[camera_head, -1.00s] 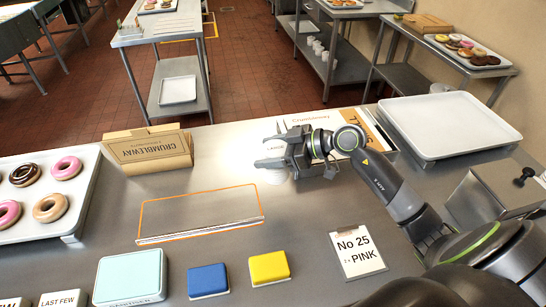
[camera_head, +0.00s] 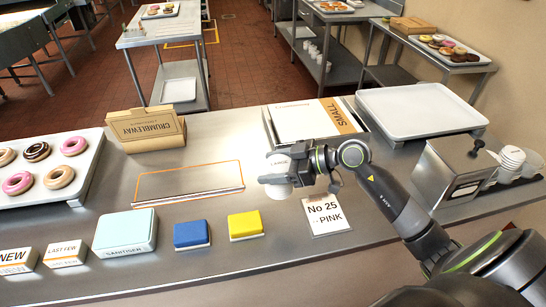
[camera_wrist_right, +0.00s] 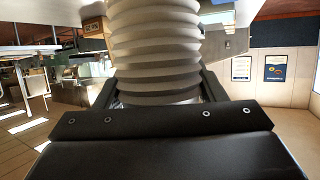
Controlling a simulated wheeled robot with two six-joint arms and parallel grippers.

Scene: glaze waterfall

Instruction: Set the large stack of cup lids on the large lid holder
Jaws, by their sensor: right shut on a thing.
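My right gripper (camera_head: 280,179) is shut on a white stack of cup lids (camera_head: 279,190), over the counter just left of the No 25 card. In the right wrist view the stack (camera_wrist_right: 155,50) is pale, ribbed and upright between the fingers. Part of it is hidden by the gripper in the head view. A label reading LARGE shows right at the gripper; I cannot tell what it belongs to. I cannot make out the large lid holder for sure. An orange-outlined flat panel (camera_head: 188,183) lies left of the gripper. My left gripper is out of view.
A metal dispenser (camera_head: 452,170) and stacked cups (camera_head: 510,160) are at right. Blue (camera_head: 191,234) and yellow (camera_head: 245,225) blocks and the No 25 card (camera_head: 325,215) lie in front.

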